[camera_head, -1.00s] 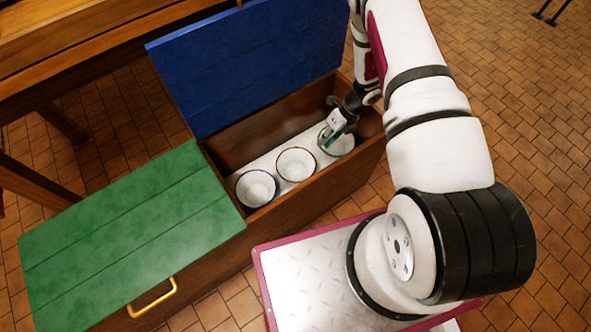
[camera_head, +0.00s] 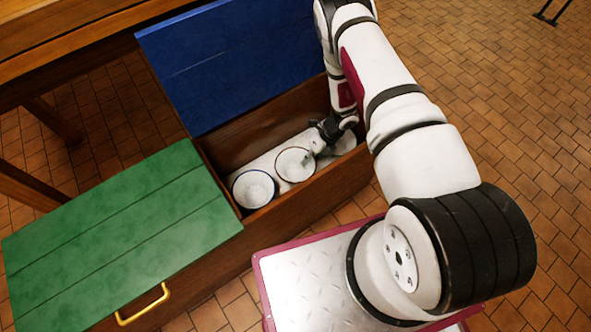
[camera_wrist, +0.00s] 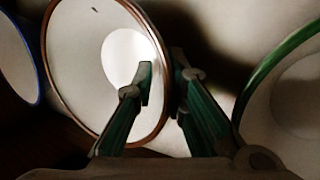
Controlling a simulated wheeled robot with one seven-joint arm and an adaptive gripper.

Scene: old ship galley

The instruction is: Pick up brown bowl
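The brown bowl (camera_head: 290,168), white inside with a brown rim, sits in the middle of a row of three bowls in the open wooden chest. In the wrist view the brown bowl (camera_wrist: 90,60) fills the left middle. My gripper (camera_wrist: 162,75) is open around its right-hand rim, one finger over the inside and one outside; a gap shows between the fingertips. In the head view my gripper (camera_head: 315,146) is small and at the bowl's right edge. I cannot tell whether the fingers touch the bowl.
A blue-rimmed bowl (camera_head: 254,189) stands close on the left and a green-rimmed bowl (camera_wrist: 290,100) on the right, partly hidden by my arm in the head view. The chest walls enclose them. The blue lid (camera_head: 235,60) is raised; the green lid (camera_head: 120,235) is closed.

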